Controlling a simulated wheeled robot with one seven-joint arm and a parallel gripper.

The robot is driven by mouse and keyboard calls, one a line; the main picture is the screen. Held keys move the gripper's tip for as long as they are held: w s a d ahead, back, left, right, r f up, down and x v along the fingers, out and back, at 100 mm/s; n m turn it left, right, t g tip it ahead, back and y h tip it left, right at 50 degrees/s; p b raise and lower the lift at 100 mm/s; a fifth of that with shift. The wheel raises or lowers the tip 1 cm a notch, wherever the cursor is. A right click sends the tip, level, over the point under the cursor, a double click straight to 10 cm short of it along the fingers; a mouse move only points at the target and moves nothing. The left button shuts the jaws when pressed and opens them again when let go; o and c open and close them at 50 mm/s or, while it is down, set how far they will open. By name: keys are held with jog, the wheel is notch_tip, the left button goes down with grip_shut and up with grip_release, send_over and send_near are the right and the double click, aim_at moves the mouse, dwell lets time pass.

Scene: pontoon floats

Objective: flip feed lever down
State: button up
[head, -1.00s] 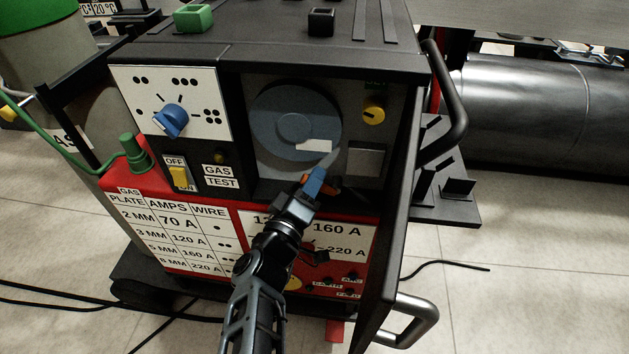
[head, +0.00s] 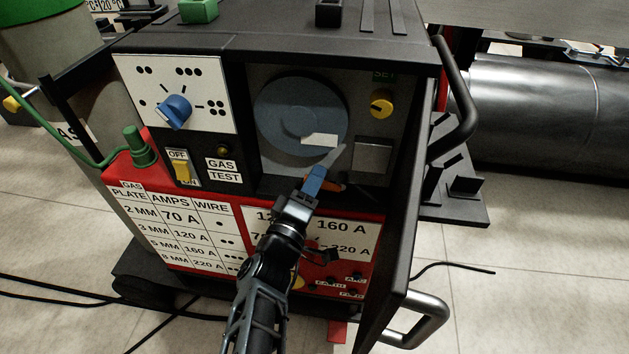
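The grey welding machine (head: 280,58) faces me with its front compartment open. In it, a round blue-grey spool (head: 300,117) with a white label sits at the upper middle. My gripper (head: 312,183) reaches up from below to the compartment's lower edge. At its tip are a blue piece and a pale, thin bar (head: 333,156) slanting up right, beside the spool. An orange part (head: 337,184) shows just right of the tip, partly hidden by it. I cannot tell which of these is the feed lever, or whether my fingers are open or closed.
A blue selector knob (head: 174,111), a yellow OFF/ON switch (head: 183,172) and a yellow knob (head: 381,103) are on the front. An open black door (head: 402,225) stands to the right of my arm. A green hose fitting (head: 136,146) is at left.

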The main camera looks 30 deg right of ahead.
jog(key=o, duration=0.3)
dwell(0.4)
